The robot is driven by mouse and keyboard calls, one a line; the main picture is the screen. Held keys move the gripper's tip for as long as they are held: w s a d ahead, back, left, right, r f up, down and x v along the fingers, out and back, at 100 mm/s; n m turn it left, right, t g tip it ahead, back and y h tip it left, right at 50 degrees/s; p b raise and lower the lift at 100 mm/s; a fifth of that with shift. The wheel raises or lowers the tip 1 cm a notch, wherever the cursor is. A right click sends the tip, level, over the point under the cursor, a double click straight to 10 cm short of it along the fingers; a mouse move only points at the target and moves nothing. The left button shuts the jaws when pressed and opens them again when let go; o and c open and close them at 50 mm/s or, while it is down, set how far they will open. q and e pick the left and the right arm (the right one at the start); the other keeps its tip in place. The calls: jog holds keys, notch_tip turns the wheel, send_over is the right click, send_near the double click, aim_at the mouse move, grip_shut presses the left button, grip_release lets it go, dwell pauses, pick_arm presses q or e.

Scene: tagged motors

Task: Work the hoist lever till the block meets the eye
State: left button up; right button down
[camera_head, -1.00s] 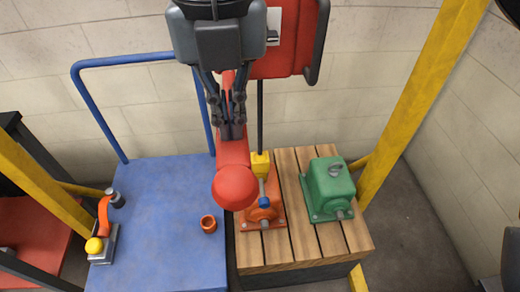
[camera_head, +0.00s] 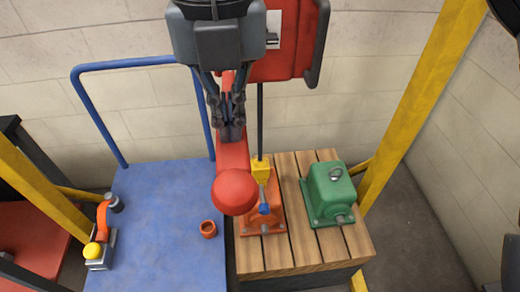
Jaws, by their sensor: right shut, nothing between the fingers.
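The red hoist lever (camera_head: 232,158) reaches toward me and ends in a large round red knob (camera_head: 234,192). My right gripper (camera_head: 232,136) is shut and empty, its fingertips against or just above the lever's upper side; I cannot tell if they touch. The yellow hoist block (camera_head: 261,172) hangs on a dark line behind the lever, with a grey shank and blue lower end (camera_head: 264,209) above the orange motor (camera_head: 272,224). The motor's eye is not clearly visible, and the knob hides part of the motor. My left gripper is not in view.
The red hoist body (camera_head: 285,60) is on the wall side. A green motor (camera_head: 330,192) stands beside the orange one on a wooden pallet (camera_head: 306,248). A blue cart (camera_head: 160,225) at left holds an orange cup (camera_head: 208,229). A yellow post (camera_head: 422,100) rises at right.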

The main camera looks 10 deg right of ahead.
notch_tip(320, 180, up, 8)
jog(key=p, duration=0.5)
jog(key=shift+w, duration=0.35)
notch_tip(320, 180, up, 7)
jog(key=p, duration=0.4)
jog(key=shift+p, duration=0.4)
jog(key=shift+f, duration=0.1)
